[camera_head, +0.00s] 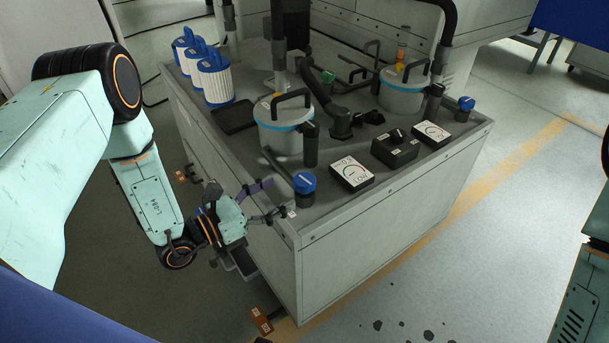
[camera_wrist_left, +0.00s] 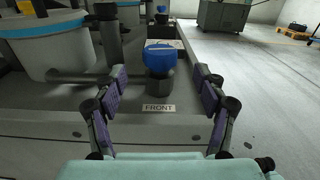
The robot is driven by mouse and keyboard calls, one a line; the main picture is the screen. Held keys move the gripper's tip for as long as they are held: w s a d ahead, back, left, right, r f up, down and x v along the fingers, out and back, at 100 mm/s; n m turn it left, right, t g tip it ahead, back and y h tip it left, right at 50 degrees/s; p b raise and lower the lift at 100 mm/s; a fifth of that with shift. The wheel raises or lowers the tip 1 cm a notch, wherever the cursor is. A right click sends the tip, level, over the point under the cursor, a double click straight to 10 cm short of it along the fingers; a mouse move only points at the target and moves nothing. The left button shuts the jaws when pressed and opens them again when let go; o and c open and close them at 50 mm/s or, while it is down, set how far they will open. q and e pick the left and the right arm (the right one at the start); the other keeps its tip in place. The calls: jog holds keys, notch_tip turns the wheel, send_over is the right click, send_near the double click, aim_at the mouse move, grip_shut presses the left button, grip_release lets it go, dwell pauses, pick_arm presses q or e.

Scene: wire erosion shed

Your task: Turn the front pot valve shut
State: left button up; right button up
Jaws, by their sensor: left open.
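The front pot valve (camera_head: 305,183) is a blue knob on a dark body at the near corner of the bench. In the left wrist view the knob (camera_wrist_left: 159,58) stands behind a FRONT label (camera_wrist_left: 158,108), with a pale line running roughly crosswise on its top. A pipe joins it to the front pot (camera_head: 285,137), a grey pot with a light-blue band. My left gripper (camera_head: 276,199) is open and empty at the bench edge. Its purple-padded fingers point at the knob, one to each side, apart from it. My right gripper is out of view.
Two gauge plates (camera_head: 352,172) (camera_head: 431,134) flank a black box (camera_head: 395,149). A rear pot (camera_head: 402,92) has its own blue valve (camera_head: 465,104). White filters (camera_head: 215,80) and a black tray (camera_head: 234,117) are at the left.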

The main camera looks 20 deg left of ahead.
aim_at(295, 185)
pick_arm(q)
jog(key=shift+w+d+m, duration=0.25)
jog(key=shift+w+m, duration=0.05)
jog(key=shift+w, duration=0.05)
jog(key=b+x, duration=0.1)
jog(key=x, duration=0.5)
jog(key=shift+w+d+b, duration=0.3)
jog(key=shift+w, duration=0.05)
